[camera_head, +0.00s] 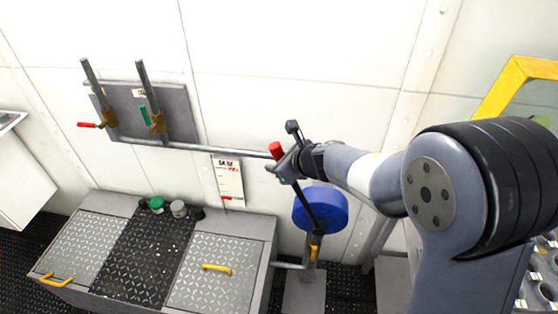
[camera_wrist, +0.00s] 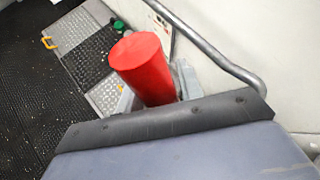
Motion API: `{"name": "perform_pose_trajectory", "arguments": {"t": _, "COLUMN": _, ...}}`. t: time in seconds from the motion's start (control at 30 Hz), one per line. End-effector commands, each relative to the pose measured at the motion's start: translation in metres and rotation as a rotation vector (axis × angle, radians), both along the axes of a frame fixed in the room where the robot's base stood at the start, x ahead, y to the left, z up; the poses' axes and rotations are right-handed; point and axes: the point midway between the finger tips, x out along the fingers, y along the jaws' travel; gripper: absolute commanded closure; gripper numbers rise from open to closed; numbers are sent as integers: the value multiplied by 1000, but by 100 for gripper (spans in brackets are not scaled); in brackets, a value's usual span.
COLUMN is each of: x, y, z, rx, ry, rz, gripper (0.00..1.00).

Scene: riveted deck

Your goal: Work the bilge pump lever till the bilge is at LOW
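The pump lever is a dark rod (camera_head: 303,205) that rises, leaning left, from the pump by a blue drum (camera_head: 334,207). Its red grip (camera_head: 275,150) is at the top end; in the wrist view the red grip (camera_wrist: 146,68) stands up between my finger pads. My gripper (camera_head: 284,166) is closed around the lever at the red grip, with a grey finger on each side. The lower part of the grip is hidden by the gripper. A white gauge card (camera_head: 228,176) on the wall has a red mark low on it; its lettering is too small to read.
A low locker with tread-plate lids (camera_head: 214,268) stands left of the pump. A yellow frame (camera_head: 505,88) is at right. Dark floor (camera_head: 345,285) shows beside the pump.

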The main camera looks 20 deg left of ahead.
Motion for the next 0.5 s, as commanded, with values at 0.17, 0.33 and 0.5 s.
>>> {"name": "perform_pose_trajectory", "arguments": {"t": 0.17, "x": 0, "y": 0, "z": 0, "rx": 0, "ry": 0, "rz": 0, "gripper": 51}}
{"name": "perform_pose_trajectory", "arguments": {"t": 0.33, "x": 0, "y": 0, "z": 0, "rx": 0, "ry": -1, "rz": -1, "gripper": 51}}
{"name": "perform_pose_trajectory", "arguments": {"t": 0.5, "x": -1, "y": -5, "z": 5, "rx": 1, "ry": -2, "rz": -1, "gripper": 51}}
